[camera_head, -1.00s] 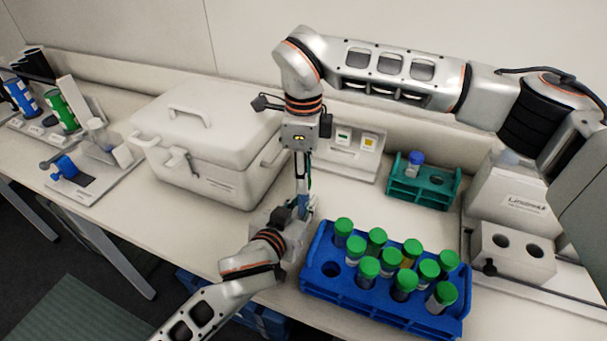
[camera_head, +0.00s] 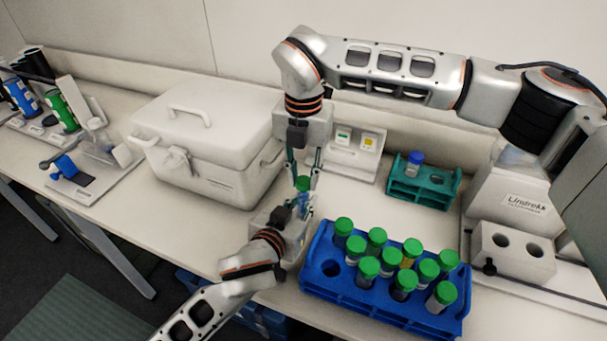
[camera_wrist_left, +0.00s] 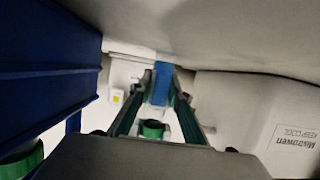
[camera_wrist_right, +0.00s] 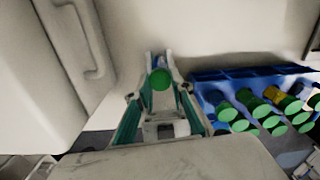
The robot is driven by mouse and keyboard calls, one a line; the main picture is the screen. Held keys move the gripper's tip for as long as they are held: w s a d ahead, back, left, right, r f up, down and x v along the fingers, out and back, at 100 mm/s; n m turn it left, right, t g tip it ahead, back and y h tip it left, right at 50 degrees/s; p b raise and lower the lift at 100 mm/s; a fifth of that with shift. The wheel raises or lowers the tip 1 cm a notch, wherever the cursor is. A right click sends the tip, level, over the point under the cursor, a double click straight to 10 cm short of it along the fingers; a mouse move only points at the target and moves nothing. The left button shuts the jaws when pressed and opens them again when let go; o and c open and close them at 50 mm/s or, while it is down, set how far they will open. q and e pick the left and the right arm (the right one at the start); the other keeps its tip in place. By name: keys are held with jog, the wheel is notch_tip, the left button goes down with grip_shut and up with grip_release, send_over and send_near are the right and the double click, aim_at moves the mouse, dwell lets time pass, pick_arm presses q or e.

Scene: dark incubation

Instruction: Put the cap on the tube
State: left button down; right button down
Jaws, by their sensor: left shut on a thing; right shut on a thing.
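My left gripper (camera_head: 297,215) is shut on a tube (camera_head: 304,203) with a blue lower part and holds it roughly upright above the bench, left of the blue rack. The tube's blue part shows between the fingers in the left wrist view (camera_wrist_left: 161,82). A green cap (camera_head: 303,183) is at the tube's top end; I cannot tell how firmly it sits. My right gripper (camera_head: 304,178) comes from above and is shut on the cap. The cap also shows between its fingertips in the right wrist view (camera_wrist_right: 160,79), where it hides the tube's mouth.
A blue rack (camera_head: 322,287) with several green-capped tubes stands just right of my left gripper. A teal rack (camera_head: 432,191) with a blue-capped tube (camera_head: 415,160) is behind it. A white cool box (camera_head: 210,140) is at the left. Bare bench lies between the racks.

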jog(key=c, duration=1.7)
grip_release()
notch_tip(320, 180, up, 12)
jog(key=shift+r, duration=0.1)
pick_arm(q)
jog(key=c, duration=1.8)
grip_release()
jog(key=shift+s, duration=0.1)
jog(key=v, duration=1.2)
jog(key=shift+a, duration=0.1)
